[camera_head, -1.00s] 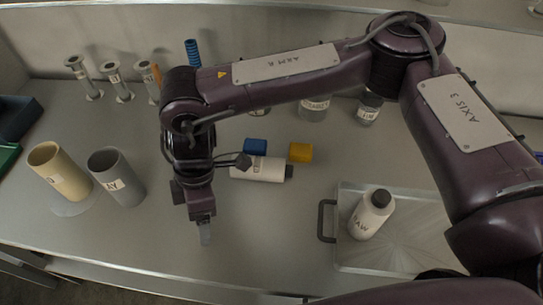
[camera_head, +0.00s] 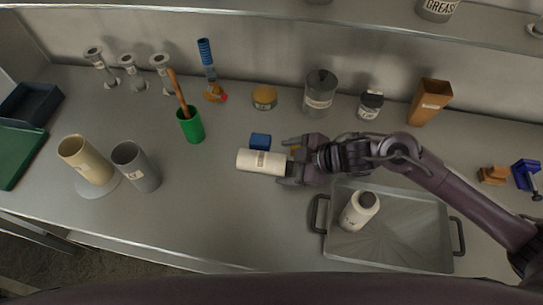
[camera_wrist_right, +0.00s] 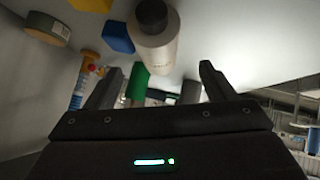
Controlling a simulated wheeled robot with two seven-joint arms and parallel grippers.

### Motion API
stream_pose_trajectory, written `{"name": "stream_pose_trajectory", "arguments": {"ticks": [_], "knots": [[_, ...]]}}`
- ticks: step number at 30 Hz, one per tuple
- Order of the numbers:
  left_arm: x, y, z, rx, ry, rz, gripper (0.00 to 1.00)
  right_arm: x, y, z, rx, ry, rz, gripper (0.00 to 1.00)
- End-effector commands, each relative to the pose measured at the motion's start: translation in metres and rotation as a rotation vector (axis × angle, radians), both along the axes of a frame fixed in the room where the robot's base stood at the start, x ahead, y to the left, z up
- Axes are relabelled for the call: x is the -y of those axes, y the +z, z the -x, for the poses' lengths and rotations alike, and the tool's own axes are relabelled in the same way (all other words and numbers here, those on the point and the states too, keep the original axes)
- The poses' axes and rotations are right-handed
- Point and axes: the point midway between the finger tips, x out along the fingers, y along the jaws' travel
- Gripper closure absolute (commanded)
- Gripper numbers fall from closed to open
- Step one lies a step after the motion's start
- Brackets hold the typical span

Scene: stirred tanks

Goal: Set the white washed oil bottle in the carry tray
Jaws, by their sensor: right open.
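A white bottle (camera_head: 260,161) lies on its side on the bench, its label too small to read. In the right wrist view the lying bottle (camera_wrist_right: 157,45) points its dark cap toward my right gripper. My right gripper (camera_head: 288,163) is open at the cap end of this bottle, with nothing gripped; its fingers also show in the right wrist view (camera_wrist_right: 160,88). The metal carry tray (camera_head: 407,248) lies at the right front. Another white bottle (camera_head: 358,212) with a dark cap and a label like RAW stands in the tray's left part. My left gripper is not in view.
A blue block (camera_head: 260,141) sits just behind the lying bottle. A yellow block (camera_wrist_right: 82,5) is mostly hidden by my right gripper in the head view. A green cup (camera_head: 191,127) and two cylinders (camera_head: 135,168) stand left. The bench in front is clear.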

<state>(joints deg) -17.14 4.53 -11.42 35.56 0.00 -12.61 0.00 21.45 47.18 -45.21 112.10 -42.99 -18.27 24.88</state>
Motion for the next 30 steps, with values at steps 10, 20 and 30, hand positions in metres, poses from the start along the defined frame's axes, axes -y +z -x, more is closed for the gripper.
{"name": "stream_pose_trajectory", "arguments": {"ticks": [10, 20, 30], "knots": [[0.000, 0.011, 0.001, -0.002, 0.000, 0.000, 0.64, -0.021, -0.019, -0.013, 0.004, -0.006, 0.004, 0.23], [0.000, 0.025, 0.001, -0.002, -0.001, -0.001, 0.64, -0.052, -0.044, -0.028, 0.003, -0.006, 0.005, 0.23], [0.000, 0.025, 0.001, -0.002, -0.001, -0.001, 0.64, -0.053, -0.047, -0.029, 0.005, -0.005, 0.006, 0.32]]}}
